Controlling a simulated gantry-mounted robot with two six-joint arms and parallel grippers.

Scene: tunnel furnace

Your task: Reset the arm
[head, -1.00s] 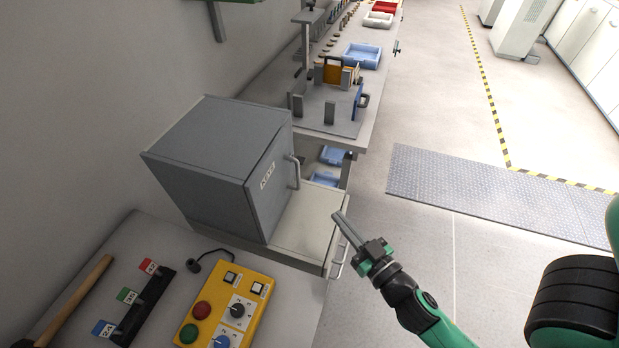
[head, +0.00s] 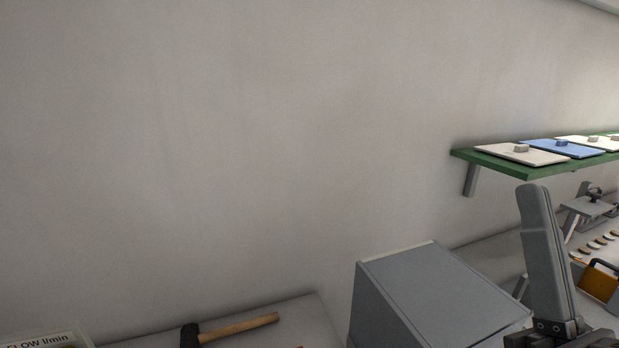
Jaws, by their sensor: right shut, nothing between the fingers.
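My right gripper (head: 541,205) stands at the lower right of the head view, in front of the right side of the grey cabinet. Its fingers point up and lie together, shut, with nothing held. The grey cabinet (head: 430,292) is cut off by the bottom edge; its door is out of view. My left gripper is not in view.
A hammer (head: 235,328) with a wooden handle lies on the bench at the lower left, near a partly visible label panel (head: 45,340). A green shelf (head: 530,172) with several flat plates is on the wall at right.

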